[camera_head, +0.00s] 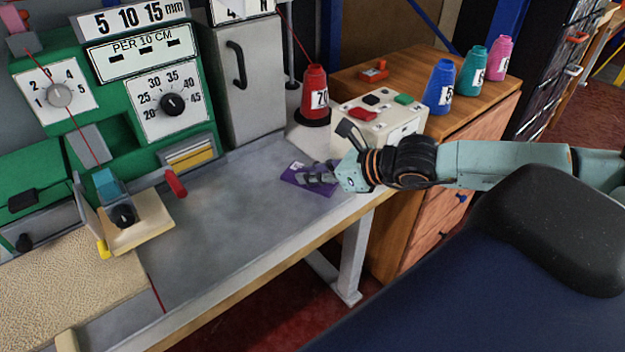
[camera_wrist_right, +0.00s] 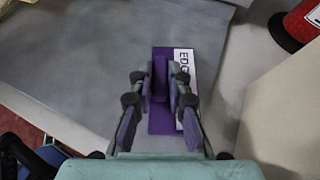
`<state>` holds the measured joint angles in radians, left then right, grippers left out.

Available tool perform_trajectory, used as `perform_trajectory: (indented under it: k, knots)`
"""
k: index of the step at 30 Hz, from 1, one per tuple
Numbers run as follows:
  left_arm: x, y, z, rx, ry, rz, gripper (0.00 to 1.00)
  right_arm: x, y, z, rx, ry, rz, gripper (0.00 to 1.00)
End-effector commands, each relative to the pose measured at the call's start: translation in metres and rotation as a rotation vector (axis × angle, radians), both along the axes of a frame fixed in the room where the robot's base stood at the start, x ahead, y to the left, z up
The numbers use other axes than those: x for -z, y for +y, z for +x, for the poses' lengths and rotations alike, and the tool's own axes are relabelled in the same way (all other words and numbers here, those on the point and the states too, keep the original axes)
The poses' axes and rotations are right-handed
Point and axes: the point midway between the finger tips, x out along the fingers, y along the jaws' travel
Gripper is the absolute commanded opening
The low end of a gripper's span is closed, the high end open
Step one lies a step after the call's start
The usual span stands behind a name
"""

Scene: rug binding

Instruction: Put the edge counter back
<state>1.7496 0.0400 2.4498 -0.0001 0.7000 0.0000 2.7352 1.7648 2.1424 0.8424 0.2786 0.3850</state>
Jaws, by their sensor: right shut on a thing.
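The edge counter is a purple block with a white label (camera_head: 293,174), at the right end of the grey worktop in the head view. In the right wrist view the edge counter (camera_wrist_right: 161,121) lies under my fingers, its label reading "EDG" with the rest hidden. My right gripper (camera_head: 311,177) reaches in from the right, low over the worktop. In the right wrist view my right gripper (camera_wrist_right: 160,85) is shut on a raised purple part of the edge counter. I cannot tell whether the counter touches the worktop. My left gripper is not in view.
A cream control box (camera_head: 378,125) with coloured buttons stands just behind my right gripper. A red thread cone (camera_head: 315,93) stands left of it. The green machine (camera_head: 130,75) with dials is at the left. The middle of the grey worktop (camera_head: 225,212) is clear.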

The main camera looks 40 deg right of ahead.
Motion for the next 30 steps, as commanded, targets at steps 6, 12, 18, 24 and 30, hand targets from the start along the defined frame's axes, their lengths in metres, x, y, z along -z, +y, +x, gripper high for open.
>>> perform_trajectory:
  k: [6,12,18,24,30]
  knots:
    - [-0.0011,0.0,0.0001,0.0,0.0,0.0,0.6,-0.0015,0.0003,0.0001,0.0,-0.001,0.0,0.0]
    - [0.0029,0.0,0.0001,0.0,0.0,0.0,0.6,0.0027,0.0002,-0.0001,0.0,0.0,-0.001,0.18]
    - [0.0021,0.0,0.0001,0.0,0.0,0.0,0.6,0.0019,0.0002,-0.0001,0.0,0.0,-0.001,0.35]
    - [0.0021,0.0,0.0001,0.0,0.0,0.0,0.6,0.0019,0.0002,-0.0001,0.0,0.0,-0.001,0.39]
    - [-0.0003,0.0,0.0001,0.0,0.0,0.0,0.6,-0.0004,0.0002,-0.0001,0.0,0.0,-0.001,0.39]
